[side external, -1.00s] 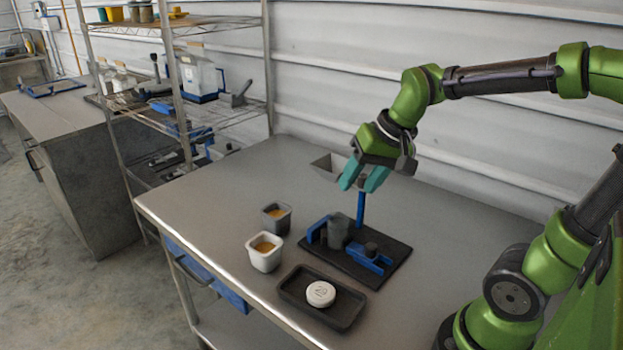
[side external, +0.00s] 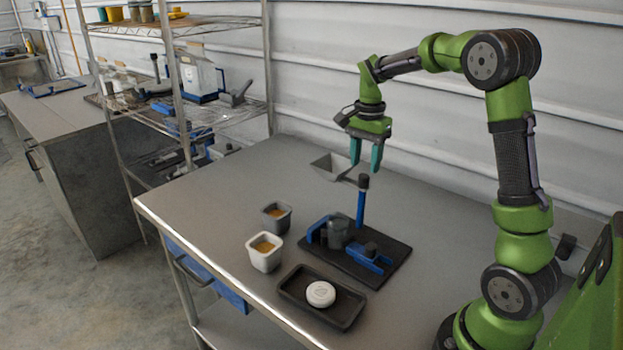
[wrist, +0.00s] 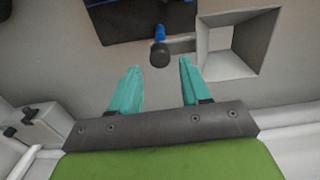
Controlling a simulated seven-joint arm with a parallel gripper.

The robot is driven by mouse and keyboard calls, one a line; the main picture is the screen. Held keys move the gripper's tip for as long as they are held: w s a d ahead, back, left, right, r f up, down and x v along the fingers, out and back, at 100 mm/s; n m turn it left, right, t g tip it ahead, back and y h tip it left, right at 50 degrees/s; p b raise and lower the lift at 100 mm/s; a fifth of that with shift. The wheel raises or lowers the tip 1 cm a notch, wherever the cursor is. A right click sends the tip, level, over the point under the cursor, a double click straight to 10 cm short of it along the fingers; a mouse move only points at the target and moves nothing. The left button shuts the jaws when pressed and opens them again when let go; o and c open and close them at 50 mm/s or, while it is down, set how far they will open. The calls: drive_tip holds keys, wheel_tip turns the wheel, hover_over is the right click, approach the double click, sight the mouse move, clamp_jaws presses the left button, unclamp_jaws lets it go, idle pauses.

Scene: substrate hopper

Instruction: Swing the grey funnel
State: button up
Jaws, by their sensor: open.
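The grey funnel (side external: 330,168) is a square, open-topped hopper beside a blue post (side external: 360,208) with a black knob (side external: 363,181) on top. In the wrist view the funnel (wrist: 205,40) is at upper right, joined by a short grey arm to the post with its black knob (wrist: 160,54). My gripper (side external: 365,167) points down with teal fingers apart, just above the knob and to the right of the funnel. In the wrist view my open fingers (wrist: 158,67) stand either side of the knob's line, with nothing between them.
The post stands on a black base (side external: 384,273) with blue brackets and a dark grey cup (side external: 338,234). Two small tubs, one white (side external: 264,260) and one dark (side external: 277,222), stand left of it. A black tray (side external: 340,317) holding a white disc (side external: 321,294) lies in front.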

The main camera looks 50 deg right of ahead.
sight(364, 176)
wheel_tip(364, 176, down, 4)
drive_tip(key=shift+f, duration=0.25)
drive_tip(key=m, duration=1.8)
drive_tip(key=shift+c, duration=0.3)
drive_tip(key=c, duration=0.6)
drive_tip(key=shift+c, duration=0.2)
